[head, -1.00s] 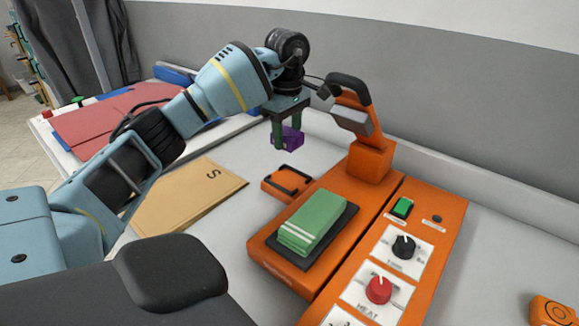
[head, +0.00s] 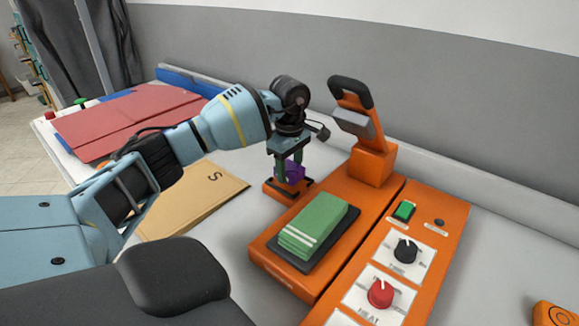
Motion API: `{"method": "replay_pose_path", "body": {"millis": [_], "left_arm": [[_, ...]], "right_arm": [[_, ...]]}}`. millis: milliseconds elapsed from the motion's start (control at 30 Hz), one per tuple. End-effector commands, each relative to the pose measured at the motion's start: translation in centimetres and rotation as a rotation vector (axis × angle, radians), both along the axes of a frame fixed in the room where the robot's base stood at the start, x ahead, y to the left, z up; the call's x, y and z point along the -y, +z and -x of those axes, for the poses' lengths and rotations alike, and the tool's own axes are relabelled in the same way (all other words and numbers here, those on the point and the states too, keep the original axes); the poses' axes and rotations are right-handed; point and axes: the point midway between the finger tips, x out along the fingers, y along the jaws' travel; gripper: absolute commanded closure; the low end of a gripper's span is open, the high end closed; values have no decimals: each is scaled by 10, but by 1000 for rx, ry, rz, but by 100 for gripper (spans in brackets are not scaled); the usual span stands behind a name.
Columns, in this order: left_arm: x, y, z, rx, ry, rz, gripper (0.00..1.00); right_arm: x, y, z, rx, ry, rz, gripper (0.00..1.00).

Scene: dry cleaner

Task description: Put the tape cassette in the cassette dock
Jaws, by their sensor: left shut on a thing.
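The purple tape cassette (head: 294,173) is between the fingers of my left gripper (head: 289,172), which is shut on it. The cassette is at the orange cassette dock (head: 271,188), a small orange block with a dark recess, left of the heat press. The gripper is directly over the dock, and its fingers and the cassette hide part of it. I cannot tell whether the cassette touches the recess. My right gripper is not in view.
The orange heat press (head: 372,163) stands close right of the dock, with a folded green cloth (head: 315,223) on its dark plate. An orange control panel (head: 437,221) with knobs adjoins it. A tan envelope (head: 208,196) lies left. A red folder (head: 125,122) is farther back.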

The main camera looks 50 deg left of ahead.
Motion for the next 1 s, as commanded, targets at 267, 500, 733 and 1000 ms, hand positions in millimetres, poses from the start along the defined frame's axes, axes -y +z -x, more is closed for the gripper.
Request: {"method": "replay_pose_path", "body": {"millis": [267,500,733,1000], "left_arm": [[0,-3,0,-1,0,0,74],[0,-10,0,-1,0,0,74],[0,-11,0,-1,0,0,46],[0,-11,0,0,0,0,30]], "right_arm": [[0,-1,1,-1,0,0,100],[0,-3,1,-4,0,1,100],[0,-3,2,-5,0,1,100],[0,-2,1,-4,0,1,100]]}}
